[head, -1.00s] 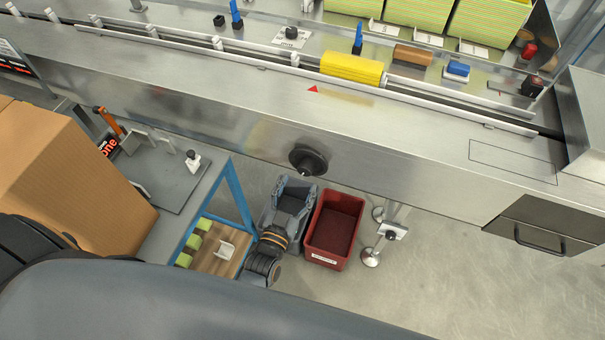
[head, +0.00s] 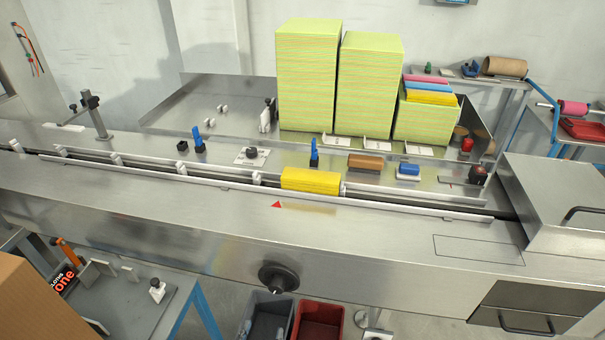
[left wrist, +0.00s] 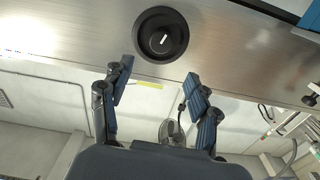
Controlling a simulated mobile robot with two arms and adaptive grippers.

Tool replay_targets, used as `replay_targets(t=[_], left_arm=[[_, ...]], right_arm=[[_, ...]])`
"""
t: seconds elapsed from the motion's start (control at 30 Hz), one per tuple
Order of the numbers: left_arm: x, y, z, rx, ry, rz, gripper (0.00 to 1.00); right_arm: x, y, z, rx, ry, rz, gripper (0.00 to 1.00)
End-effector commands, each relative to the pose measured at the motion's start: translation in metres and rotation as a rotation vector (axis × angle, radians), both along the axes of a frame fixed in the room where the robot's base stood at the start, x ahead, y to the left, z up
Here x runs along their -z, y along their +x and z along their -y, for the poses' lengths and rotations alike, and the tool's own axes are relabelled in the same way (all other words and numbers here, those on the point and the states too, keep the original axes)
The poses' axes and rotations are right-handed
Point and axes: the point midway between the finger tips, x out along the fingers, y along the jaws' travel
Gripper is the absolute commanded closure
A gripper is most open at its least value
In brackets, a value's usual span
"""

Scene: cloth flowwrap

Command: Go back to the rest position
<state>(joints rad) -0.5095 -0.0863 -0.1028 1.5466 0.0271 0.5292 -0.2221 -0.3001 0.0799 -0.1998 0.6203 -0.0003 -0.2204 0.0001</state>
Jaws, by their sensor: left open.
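My right gripper is in neither view.
The steel machine front (head: 160,231) runs across the view. A grey bin (head: 250,325) and red bin (head: 318,322) stand below. A cardboard box (head: 30,305) is at lower left. Tall green-yellow cloth stacks (head: 308,85) stand behind the conveyor. A steel housing (head: 565,195) is at right.

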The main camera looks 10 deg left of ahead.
Motion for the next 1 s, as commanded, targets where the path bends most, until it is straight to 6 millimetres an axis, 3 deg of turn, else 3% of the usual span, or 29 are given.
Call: replay_targets(t=[0.07,0.17,0.27,0.37,0.5,0.6,0.7,0.83,1.0], left_arm=[[0.004,0.0,0.001,0.002,0.0,-0.009,0.39],[0.028,-0.004,0.004,0.02,-0.001,-0.072,0.39],[0.079,-0.017,0.009,0.055,0.002,-0.212,0.39],[0.147,-0.044,0.011,0.092,0.008,-0.41,0.39],[0.239,-0.102,0.004,0.128,0.028,-0.709,0.39],[0.293,-0.154,-0.012,0.136,0.052,-0.923,0.39],[0.334,-0.208,-0.033,0.129,0.08,-1.121,0.39],[0.363,-0.268,-0.06,0.106,0.112,-1.324,0.39],[0.376,-0.308,-0.08,0.084,0.135,-1.456,0.39]], right_arm=[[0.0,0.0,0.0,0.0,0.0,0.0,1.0],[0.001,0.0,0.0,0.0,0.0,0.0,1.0],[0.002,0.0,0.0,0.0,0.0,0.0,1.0],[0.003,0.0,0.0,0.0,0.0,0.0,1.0],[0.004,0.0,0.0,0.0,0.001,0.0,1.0],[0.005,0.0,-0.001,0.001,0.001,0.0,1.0],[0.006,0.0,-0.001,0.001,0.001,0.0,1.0],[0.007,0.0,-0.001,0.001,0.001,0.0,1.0],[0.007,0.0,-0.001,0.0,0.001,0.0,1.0]])
